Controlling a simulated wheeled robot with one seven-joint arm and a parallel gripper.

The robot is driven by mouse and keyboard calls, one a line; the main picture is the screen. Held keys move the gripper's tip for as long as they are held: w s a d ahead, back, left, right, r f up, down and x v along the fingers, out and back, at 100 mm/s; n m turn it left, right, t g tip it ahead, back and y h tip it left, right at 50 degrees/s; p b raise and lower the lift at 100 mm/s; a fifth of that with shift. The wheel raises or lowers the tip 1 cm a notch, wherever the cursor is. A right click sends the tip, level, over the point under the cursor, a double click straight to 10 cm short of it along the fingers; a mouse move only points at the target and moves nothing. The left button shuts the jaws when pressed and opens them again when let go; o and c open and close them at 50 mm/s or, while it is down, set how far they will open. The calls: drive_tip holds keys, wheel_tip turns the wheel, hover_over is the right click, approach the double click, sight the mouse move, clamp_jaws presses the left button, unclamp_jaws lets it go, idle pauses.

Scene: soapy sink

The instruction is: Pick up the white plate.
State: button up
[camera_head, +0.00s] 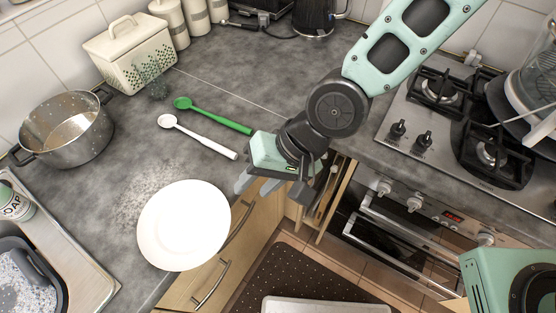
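A round white plate (184,225) lies at the front edge of the grey counter and its near right part overhangs the drawers. My gripper (254,190) is to the upper right of the plate, past the counter's edge, with its fingers pointing down and left. The two fingers are spread apart with nothing visible between them. A gap shows between the fingers and the plate's rim in this view; the exact height above the plate I cannot tell.
A white spoon (197,137) and a green spoon (212,116) lie behind the plate. A metal pot (68,128) stands at left, near the sink (75,270) and soap bottle (15,203). A gas hob (470,120) is at right. Scattered pale residue (148,195) lies beside the plate.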

drive_tip(key=v, duration=0.6)
drive_tip(key=shift+r+p, duration=0.2)
drive_tip(key=shift+p, duration=0.15)
drive_tip(key=shift+d, duration=0.1)
drive_tip(key=shift+c, duration=0.7)
